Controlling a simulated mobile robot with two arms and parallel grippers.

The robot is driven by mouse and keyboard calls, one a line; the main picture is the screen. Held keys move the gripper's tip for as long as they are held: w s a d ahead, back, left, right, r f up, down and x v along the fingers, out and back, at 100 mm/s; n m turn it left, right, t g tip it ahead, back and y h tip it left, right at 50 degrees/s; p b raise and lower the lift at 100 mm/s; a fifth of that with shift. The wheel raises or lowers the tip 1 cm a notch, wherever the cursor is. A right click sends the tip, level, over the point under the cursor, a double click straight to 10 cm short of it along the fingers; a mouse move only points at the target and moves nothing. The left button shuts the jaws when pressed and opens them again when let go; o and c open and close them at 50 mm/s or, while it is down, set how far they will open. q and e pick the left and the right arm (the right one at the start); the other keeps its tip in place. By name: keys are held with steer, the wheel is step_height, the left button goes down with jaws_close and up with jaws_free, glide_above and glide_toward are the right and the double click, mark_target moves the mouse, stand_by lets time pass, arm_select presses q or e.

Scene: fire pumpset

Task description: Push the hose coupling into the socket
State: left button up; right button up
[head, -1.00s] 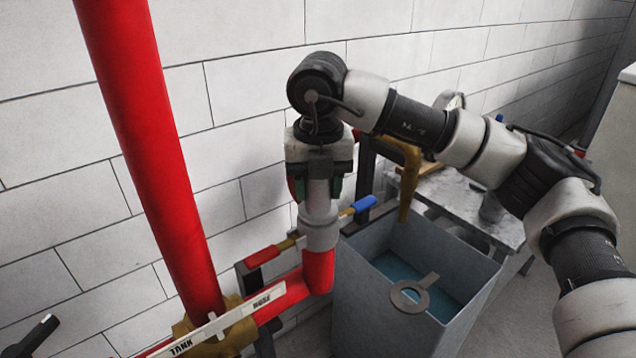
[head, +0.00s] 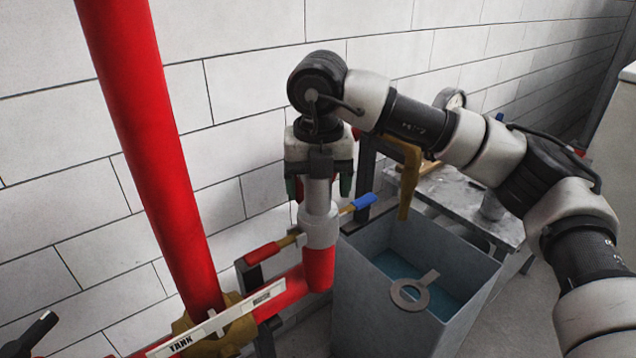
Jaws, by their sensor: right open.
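The hose coupling (head: 317,195) is a grey cylinder standing upright in the head view. Its lower end meets the wider pale grey socket (head: 319,232) on top of the red pipe's upturned end. I cannot tell how deep the coupling sits inside. A red-handled lever (head: 262,252) and a blue-handled lever (head: 364,201) stick out on either side of the socket. My right gripper (head: 319,188) points down over the coupling's upper part. Its dark green-tipped fingers are open on either side, apart from the coupling. My left gripper is not in view.
A thick red pipe (head: 160,150) rises at the left along the white block wall. A white TANK label bar (head: 210,328) lies over the valve below. A grey open bin (head: 385,315) with blue inside stands right of the socket, with a grey table (head: 465,200) behind.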

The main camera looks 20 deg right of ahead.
steer(key=r, duration=0.3)
steer(key=r+b, duration=0.1)
steer(key=r, duration=0.6)
steer(key=shift+s+a+r, duration=0.1)
steer(key=shift+s+r, duration=0.3)
steer(key=shift+f, duration=0.1)
